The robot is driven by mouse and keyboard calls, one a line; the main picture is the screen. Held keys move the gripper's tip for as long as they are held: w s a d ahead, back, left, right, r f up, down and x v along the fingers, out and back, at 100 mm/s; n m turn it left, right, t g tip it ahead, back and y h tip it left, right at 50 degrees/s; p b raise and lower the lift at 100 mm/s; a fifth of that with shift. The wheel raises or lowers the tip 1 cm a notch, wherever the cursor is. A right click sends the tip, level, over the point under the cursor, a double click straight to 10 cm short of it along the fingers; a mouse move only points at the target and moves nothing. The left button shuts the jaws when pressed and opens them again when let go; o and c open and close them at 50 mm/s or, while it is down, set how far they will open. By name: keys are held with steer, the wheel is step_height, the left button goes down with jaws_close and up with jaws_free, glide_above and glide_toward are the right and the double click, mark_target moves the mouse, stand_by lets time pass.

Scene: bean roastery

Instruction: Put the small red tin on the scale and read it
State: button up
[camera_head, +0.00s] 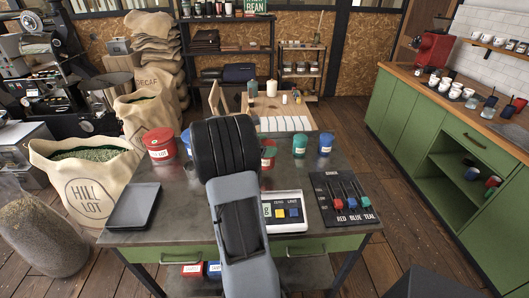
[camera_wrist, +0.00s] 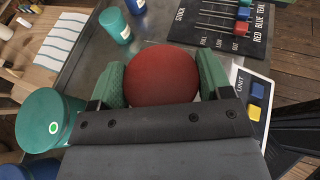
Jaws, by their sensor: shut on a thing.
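My gripper (camera_wrist: 163,82) is shut on a red round tin (camera_wrist: 160,72), its green pads on both sides, seen from above in the wrist view. In the head view my arm hides most of the gripper; part of the red tin (camera_head: 268,153) shows at its right. The white scale (camera_head: 290,222) stands on the table at the arm's right, with a blue and a yellow button. In the wrist view its edge (camera_wrist: 256,78) shows to the right of the gripper. My arm covers part of the scale; I cannot read a value or judge the tin's height.
A slider panel (camera_head: 343,190) lies right of the scale. Teal (camera_head: 299,146) and blue (camera_head: 326,145) tins stand behind. A large red tin (camera_head: 160,147) and grey tray (camera_head: 135,206) are at the left. A large teal tin (camera_wrist: 48,118) is near the gripper.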

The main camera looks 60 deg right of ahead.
steer(key=shift+w+d+f, duration=0.3)
steer(key=shift+w+f, duration=0.15)
steer(key=shift+f, duration=0.2)
steer(key=shift+f+p, duration=0.55)
steer(key=shift+f, duration=0.95)
steer(key=shift+f, duration=0.15)
steer(key=o, duration=1)
